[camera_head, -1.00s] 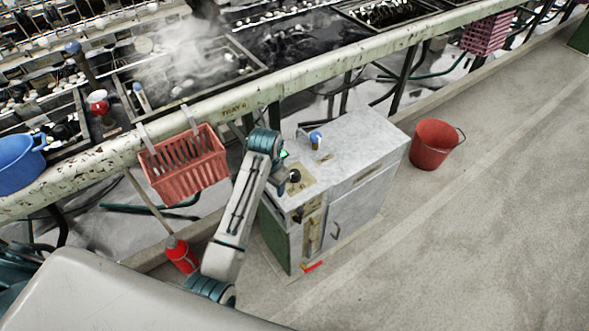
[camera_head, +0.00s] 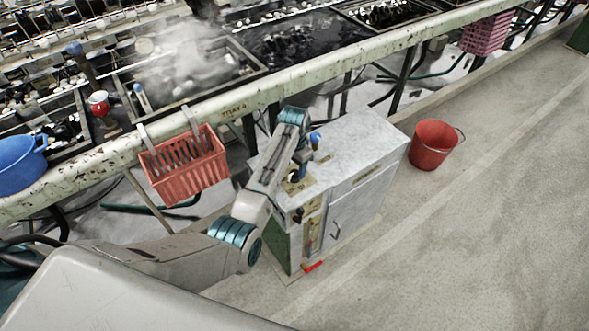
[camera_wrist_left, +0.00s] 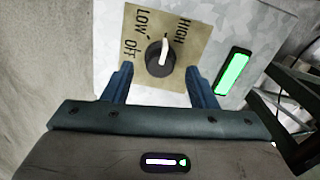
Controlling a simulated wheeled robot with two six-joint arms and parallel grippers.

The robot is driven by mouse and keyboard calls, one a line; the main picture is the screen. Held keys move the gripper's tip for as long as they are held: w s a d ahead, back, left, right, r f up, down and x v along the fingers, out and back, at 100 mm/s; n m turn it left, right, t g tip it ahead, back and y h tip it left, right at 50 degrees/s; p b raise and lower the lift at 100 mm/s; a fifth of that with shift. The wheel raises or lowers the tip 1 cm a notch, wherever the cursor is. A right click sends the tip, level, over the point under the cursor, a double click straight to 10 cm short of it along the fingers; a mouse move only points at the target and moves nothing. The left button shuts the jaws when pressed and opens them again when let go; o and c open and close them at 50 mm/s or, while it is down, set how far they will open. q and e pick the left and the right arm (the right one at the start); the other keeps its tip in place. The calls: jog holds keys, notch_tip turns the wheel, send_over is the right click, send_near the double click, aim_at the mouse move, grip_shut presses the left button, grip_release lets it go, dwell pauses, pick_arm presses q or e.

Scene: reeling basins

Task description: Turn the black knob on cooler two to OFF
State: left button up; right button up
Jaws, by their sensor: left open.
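A round black knob (camera_wrist_left: 160,57) with a white pointer sits on a tan plate (camera_wrist_left: 192,52) marked LOW, OFF and HIGH. The pointer points up in the left wrist view, between LOW and HIGH and away from OFF. The plate is on top of the grey metal cabinet (camera_head: 355,150); no cooler number is readable. My left gripper (camera_wrist_left: 158,74) is open, its two fingers on either side of the knob's near edge, with no clear contact. In the head view my left gripper (camera_head: 299,170) is over the cabinet top and hides the knob. My right gripper is not in view.
A lit green bar (camera_wrist_left: 233,74) is beside the plate. A red basket (camera_head: 187,172) hangs on the rail to the left. A red bucket (camera_head: 431,148) stands on the floor right of the cabinet.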

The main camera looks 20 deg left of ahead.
pick_arm(q)
jog(key=shift+f, duration=1.15)
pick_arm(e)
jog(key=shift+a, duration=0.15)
pick_arm(q)
jog(key=c, duration=1)
jog(key=shift+o, duration=0.2)
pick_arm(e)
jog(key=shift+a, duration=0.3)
pick_arm(q)
jog(key=shift+r, duration=0.1)
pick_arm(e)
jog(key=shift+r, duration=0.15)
